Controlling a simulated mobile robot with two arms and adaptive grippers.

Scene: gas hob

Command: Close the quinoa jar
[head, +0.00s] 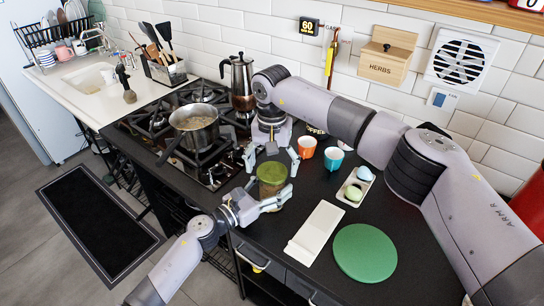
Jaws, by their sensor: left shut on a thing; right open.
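The quinoa jar (270,187) stands upright on the dark counter near its front edge, with an olive-green lid (271,172) at its top. I cannot tell how firmly the lid sits. My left gripper (268,192) comes in from the lower left and is shut around the jar's body, hiding part of it. My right gripper (272,160) points down just above and behind the lid. Its fingers are spread apart, one to each side, and hold nothing.
A gas hob with a steel pot (194,128) and a moka pot (239,82) lies left. Orange (307,147) and teal (333,159) cups stand behind right. A tray (354,188) with two rounded items, a white board (315,232) and a green round mat (364,253) lie right.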

